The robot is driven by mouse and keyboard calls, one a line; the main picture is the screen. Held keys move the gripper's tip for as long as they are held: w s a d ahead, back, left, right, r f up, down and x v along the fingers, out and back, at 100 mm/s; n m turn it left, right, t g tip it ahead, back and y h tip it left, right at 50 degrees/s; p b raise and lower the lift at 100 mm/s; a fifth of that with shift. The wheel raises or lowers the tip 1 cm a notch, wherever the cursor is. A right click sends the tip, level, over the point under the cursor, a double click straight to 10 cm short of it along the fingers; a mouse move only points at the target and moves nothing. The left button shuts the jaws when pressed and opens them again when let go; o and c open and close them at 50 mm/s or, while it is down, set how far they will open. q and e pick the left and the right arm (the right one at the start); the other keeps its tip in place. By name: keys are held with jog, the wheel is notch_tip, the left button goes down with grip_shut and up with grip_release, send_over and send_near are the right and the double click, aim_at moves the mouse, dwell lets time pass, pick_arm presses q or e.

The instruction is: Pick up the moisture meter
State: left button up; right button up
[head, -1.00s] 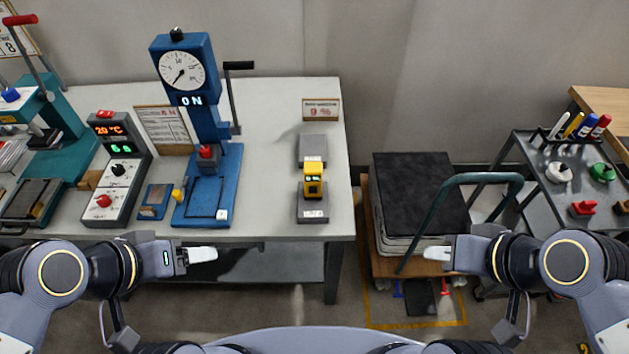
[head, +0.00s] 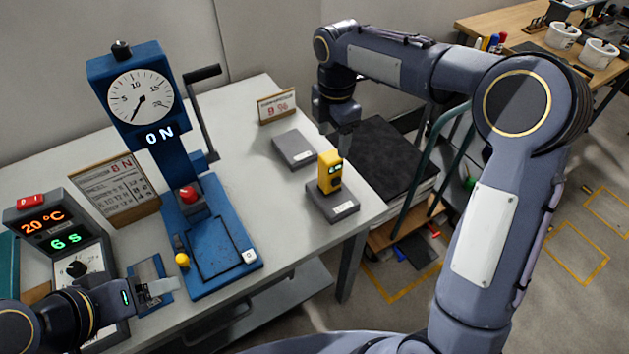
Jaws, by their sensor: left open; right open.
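The moisture meter (head: 329,172) is a small yellow device with a dark face and a lit green display. It stands upright on a grey block (head: 333,204) near the table's right edge. My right gripper (head: 344,143) points down just behind and above the meter, apart from it as far as I can tell; its fingers are partly hidden and it holds nothing I can see. My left gripper (head: 160,290) is open and empty at the table's front left, by a small blue plate (head: 150,275).
A second grey block (head: 294,150) and a sign reading 9 % (head: 277,106) stand behind the meter. A blue press with a dial (head: 140,97) stands to the left, beside a timer box (head: 55,235). A cart with a dark stack (head: 385,160) stands right of the table (head: 232,95).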

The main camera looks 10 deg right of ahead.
aim_at(331, 156)
jog(key=shift+w+a+f, duration=0.15)
jog(key=shift+a+f, duration=0.1)
jog(key=shift+f, duration=0.2)
jog(key=f, duration=0.7)
jog(key=shift+s+d+f, duration=0.1)
jog(key=shift+s+f, duration=0.05)
jog(key=shift+s, duration=0.25)
jog(key=c, duration=1.1)
jog(key=shift+c, duration=0.9)
